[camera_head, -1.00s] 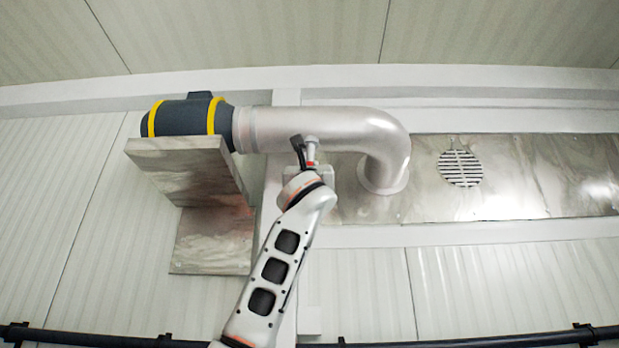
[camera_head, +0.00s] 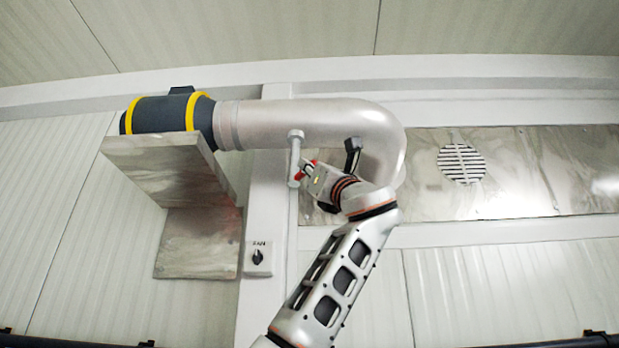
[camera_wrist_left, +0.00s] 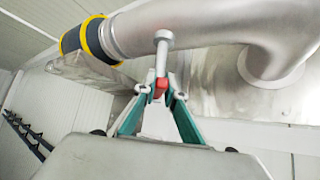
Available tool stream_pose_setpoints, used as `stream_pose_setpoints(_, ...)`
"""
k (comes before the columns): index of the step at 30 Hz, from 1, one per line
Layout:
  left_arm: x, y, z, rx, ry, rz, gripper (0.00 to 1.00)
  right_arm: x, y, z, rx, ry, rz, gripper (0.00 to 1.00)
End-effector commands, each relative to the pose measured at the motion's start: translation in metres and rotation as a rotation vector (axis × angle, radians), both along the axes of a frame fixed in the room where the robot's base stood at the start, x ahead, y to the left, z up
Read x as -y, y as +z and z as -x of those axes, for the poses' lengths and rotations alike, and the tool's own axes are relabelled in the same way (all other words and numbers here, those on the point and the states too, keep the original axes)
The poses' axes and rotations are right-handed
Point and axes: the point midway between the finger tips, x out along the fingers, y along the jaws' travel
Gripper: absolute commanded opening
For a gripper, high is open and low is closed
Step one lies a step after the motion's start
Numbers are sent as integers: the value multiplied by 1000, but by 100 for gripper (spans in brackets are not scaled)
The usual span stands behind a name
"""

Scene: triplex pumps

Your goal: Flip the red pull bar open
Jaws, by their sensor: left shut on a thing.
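The red pull bar's red part (camera_head: 303,168) shows as a small patch at my left gripper's tips, against a grey upright rod (camera_head: 295,158) with a rounded top end. The rod stands in front of the silver pipe. In the left wrist view the red part (camera_wrist_left: 160,87) is between the two fingertips, with the grey rod (camera_wrist_left: 163,48) rising above it. My left gripper (camera_head: 305,172) comes from the right and is shut on the red part; it also shows in the left wrist view (camera_wrist_left: 160,97). The fingers hide part of the bar. My right gripper is not in view.
A thick silver pipe (camera_head: 330,120) runs above the gripper and bends down into a metal panel (camera_head: 520,175). A dark cylinder with yellow bands (camera_head: 165,114) sits on a metal bracket (camera_head: 170,165) at left. A small switch box (camera_head: 257,258) is on the wall below.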

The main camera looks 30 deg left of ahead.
Motion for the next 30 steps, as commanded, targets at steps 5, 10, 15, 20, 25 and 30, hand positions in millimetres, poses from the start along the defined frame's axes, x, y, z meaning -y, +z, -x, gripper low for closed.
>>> stream_pose_setpoints(5,1,0,-1,-2,71,-1,0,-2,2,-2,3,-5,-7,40)
stream_pose_setpoints(10,1,0,0,-1,112,-2,0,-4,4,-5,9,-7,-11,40)
stream_pose_setpoints(15,0,0,-1,0,127,0,0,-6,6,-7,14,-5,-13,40)
stream_pose_setpoints(20,0,0,-1,0,129,0,0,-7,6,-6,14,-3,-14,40)
stream_pose_setpoints(25,0,0,-1,-1,128,0,0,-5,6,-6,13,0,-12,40)
stream_pose_setpoints(30,0,0,-1,0,129,0,28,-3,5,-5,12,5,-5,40)
